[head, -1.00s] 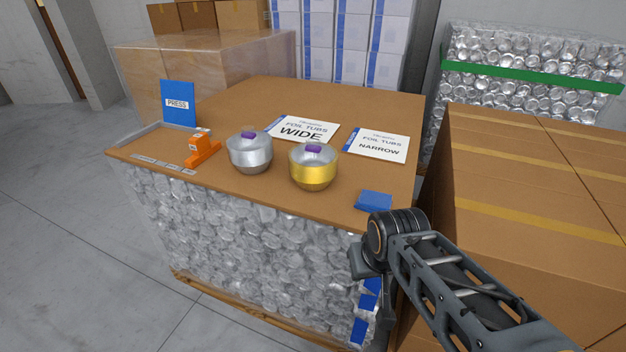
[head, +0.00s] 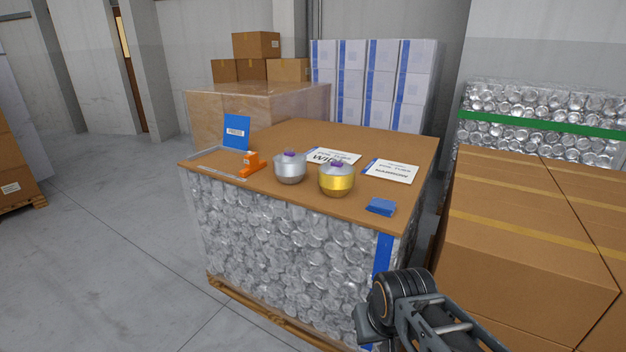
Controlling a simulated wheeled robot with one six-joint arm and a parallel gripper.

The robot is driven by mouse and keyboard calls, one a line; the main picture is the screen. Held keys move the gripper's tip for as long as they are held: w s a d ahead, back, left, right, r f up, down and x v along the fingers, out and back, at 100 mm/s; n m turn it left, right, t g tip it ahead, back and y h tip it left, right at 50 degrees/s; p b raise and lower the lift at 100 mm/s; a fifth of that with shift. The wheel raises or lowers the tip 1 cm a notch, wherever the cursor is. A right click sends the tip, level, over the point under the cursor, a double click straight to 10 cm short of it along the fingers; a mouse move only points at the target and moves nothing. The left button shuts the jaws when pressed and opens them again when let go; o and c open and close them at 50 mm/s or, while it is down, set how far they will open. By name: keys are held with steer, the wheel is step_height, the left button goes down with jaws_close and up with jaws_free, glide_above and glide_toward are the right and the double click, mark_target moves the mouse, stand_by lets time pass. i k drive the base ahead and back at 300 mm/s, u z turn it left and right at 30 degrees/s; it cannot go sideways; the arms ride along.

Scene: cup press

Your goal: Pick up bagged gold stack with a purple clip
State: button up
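The gold stack (head: 336,181) stands on the brown table top (head: 270,138) near its front edge, in a clear bag with a purple clip (head: 337,164) on top. A silver stack (head: 289,171), also bagged with a purple clip (head: 289,154), stands just to its left, close beside it. My arm shows at the lower right, in front of the table and apart from the stacks. The fingers of my gripper cannot be made out in the head view.
An orange tool (head: 249,166) and a blue sign (head: 237,131) are left of the stacks. Two white cards, wide (head: 340,157) and narrow (head: 391,171), lie behind and right. Large cartons (head: 530,235) stand right; floor is open left.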

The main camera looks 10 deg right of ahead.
mark_target(335, 178)
steer(key=u, duration=0.6)
steer(key=i, duration=0.7)
steer(key=u, duration=0.45)
